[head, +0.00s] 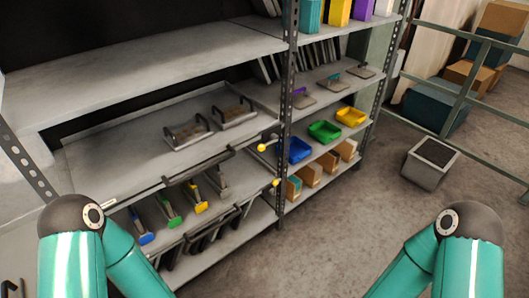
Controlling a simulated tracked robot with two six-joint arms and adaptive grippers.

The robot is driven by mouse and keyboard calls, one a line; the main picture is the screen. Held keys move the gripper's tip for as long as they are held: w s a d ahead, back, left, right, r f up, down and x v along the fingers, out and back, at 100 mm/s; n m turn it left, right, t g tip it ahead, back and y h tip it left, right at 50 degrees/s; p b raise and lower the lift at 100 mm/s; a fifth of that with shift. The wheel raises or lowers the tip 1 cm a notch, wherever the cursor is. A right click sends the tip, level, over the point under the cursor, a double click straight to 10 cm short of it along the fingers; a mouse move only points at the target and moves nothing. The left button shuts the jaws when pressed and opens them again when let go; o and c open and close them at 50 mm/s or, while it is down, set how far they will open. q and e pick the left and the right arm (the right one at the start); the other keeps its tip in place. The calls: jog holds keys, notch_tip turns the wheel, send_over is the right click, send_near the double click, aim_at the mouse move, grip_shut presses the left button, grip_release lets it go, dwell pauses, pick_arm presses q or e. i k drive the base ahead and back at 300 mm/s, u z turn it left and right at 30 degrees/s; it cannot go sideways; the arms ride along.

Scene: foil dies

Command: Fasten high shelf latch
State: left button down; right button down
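Two yellow-knobbed latches sit by the metal post in the middle of the rack. The upper latch (262,148) is at the front right corner of the upper pull-out shelf (110,165), which bears two dies with handles (236,112). The lower latch (275,183) is at the corner of the shelf below. I cannot tell whether either latch is fastened. A dark bar handle (200,166) runs along the upper shelf's front edge. Only my arms show at the lower left and lower right. Both grippers are out of view, and nothing of mine touches the latches.
The lower shelf holds tools with blue, green and yellow handles (200,204). Blue (299,152), green and yellow bins and small cartons fill the right bay. A grey box (431,163) stands on the floor by a railing. The floor (330,235) before the rack is clear.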

aim_at(261, 147)
jog(key=z, duration=0.2)
jog(key=i, duration=0.85)
jog(key=z, duration=0.2)
